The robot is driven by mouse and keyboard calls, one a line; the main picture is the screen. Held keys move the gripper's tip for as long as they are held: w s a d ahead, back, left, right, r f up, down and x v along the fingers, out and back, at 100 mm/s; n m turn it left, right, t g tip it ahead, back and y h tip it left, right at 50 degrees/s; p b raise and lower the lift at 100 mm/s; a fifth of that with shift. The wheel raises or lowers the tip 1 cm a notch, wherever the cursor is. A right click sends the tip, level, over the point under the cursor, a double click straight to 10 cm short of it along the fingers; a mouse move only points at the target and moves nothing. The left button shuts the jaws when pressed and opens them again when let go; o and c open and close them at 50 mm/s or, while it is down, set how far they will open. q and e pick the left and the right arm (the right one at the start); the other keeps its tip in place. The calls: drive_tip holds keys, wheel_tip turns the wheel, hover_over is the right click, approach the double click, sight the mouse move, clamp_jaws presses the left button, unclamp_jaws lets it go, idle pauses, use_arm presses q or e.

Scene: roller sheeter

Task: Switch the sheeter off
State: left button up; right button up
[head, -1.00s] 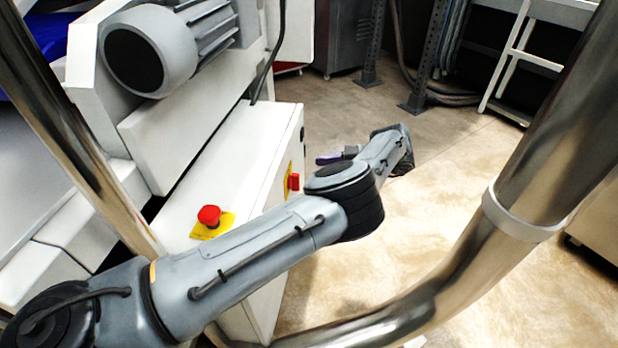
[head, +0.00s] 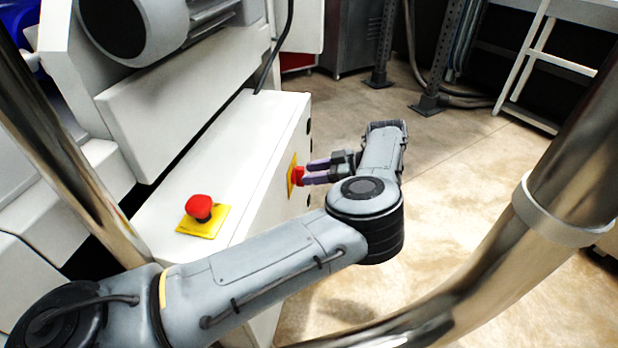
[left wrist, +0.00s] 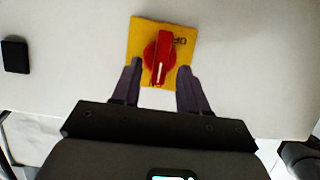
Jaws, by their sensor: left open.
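The sheeter (head: 200,150) is a white machine on the left of the head view. On its side face is a red rotary switch on a yellow plate, and the switch (left wrist: 160,58) shows upright between my fingers in the left wrist view. In the head view the switch (head: 297,175) is partly hidden by my fingers. My left gripper (head: 308,172) is open, its purple fingertips at the switch, one on each side; I cannot tell whether they touch it. A red mushroom button (head: 199,206) on a yellow plate sits on the sheeter's top. My right gripper is not in view.
A grey motor housing (head: 150,25) sits above the white box. A thick metal tube (head: 570,150) crosses the right side, and another stands at left. A dark rack post (head: 440,60) and a white ladder-like frame (head: 535,60) stand behind. The floor between is clear.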

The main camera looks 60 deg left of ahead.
use_arm(q)
drive_tip(key=shift+x, duration=0.85)
clamp_jaws()
